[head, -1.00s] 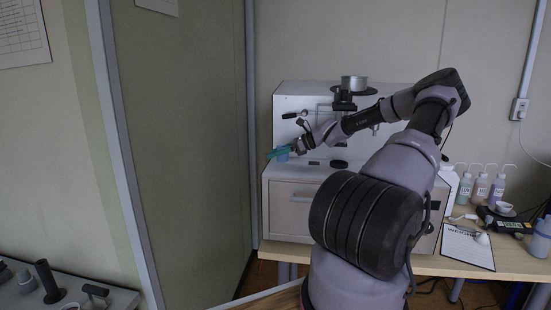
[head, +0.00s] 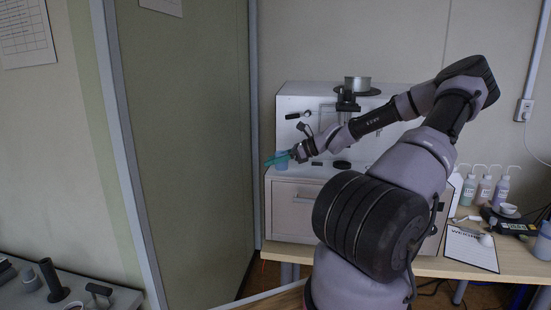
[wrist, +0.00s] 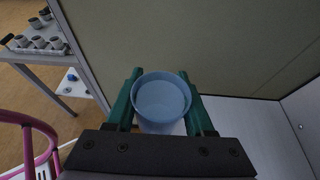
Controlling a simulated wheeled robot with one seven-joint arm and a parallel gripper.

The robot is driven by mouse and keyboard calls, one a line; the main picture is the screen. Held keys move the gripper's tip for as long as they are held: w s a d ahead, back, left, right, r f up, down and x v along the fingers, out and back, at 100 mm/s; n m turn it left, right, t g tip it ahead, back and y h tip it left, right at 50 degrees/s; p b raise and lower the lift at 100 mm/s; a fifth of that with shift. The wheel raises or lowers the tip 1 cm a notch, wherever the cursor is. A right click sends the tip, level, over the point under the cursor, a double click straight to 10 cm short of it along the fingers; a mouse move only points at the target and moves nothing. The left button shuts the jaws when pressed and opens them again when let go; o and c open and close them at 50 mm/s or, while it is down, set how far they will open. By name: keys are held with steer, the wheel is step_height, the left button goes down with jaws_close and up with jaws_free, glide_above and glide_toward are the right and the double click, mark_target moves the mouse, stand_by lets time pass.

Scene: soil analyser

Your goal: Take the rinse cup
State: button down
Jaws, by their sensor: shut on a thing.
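A light blue cup (head: 281,157), which I take for the rinse cup, is between the green fingers of my gripper (head: 278,159) at the left end of the white soil analyser (head: 300,103). In the wrist view the cup (wrist: 161,98) looks upright, with its round open mouth toward the camera. The two green fingers of my gripper (wrist: 160,104) are shut on it from both sides. I cannot tell whether the cup's base touches the analyser's ledge; the black gripper body hides its lower part in the wrist view.
A metal pan (head: 357,84) sits atop the analyser. Wash bottles (head: 484,190) and a clipboard sheet (head: 470,248) are on the bench to the right. A green-grey partition (head: 190,150) stands close left. A side table (wrist: 55,47) with several grey cups lies beyond.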

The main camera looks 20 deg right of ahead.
steer(key=s+a, duration=0.4)
steer(key=s, duration=0.3)
steer(key=shift+a, duration=0.3)
stand_by(0.3)
steer(key=shift+s, duration=0.1)
